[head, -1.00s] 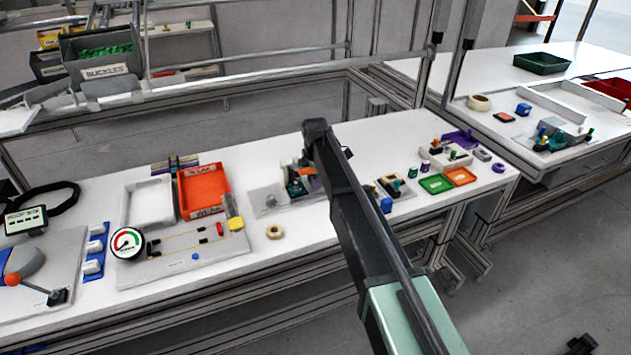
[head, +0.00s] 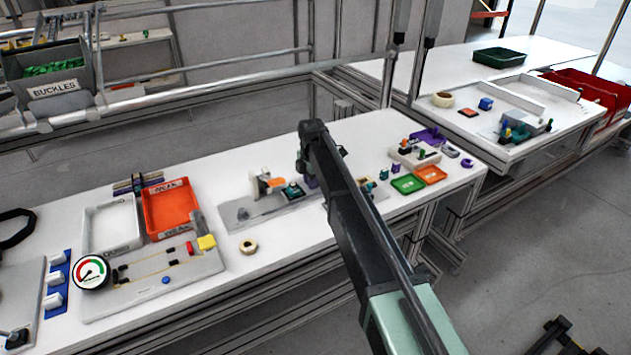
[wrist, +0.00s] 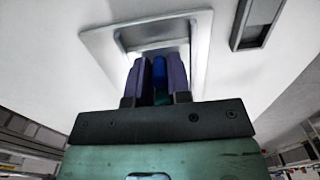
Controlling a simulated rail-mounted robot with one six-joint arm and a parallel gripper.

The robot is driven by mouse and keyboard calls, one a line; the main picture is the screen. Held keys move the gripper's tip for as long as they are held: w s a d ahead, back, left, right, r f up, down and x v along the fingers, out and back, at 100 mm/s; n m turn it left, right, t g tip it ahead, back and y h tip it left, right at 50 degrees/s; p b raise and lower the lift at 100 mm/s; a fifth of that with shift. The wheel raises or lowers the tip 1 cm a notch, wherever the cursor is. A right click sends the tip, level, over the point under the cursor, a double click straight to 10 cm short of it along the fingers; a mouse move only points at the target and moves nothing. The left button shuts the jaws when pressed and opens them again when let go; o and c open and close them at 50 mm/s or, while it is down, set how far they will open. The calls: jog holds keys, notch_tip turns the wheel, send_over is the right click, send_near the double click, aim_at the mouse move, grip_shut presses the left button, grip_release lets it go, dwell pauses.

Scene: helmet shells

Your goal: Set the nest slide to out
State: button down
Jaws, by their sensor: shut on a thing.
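In the wrist view my gripper (wrist: 158,62) has its purple fingers shut on a narrow blue post (wrist: 159,75). A square pale-grey frame lies just beyond the fingertips. In the head view a grey fixture plate (head: 240,213) carries a white upright bracket (head: 257,185) with an orange part (head: 276,182). A dark teal block (head: 293,190), seemingly the nest slide, sits to the right of the bracket. My gripper is just right of this block, mostly hidden behind my arm, so their contact does not show.
A tape ring (head: 248,246) lies in front of the plate. The orange tray (head: 170,208) and a gauge board (head: 90,273) are to the left. Green (head: 408,184) and orange small trays stand right of my arm, with several small parts near them.

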jog(key=shift+w+d, duration=0.15)
jog(key=c, duration=1.1)
grip_release()
jog(key=shift+d, duration=0.1)
jog(key=shift+o, duration=0.2)
notch_tip(320, 180, up, 11)
jog(key=p, duration=1.1)
jog(key=shift+f, duration=0.15)
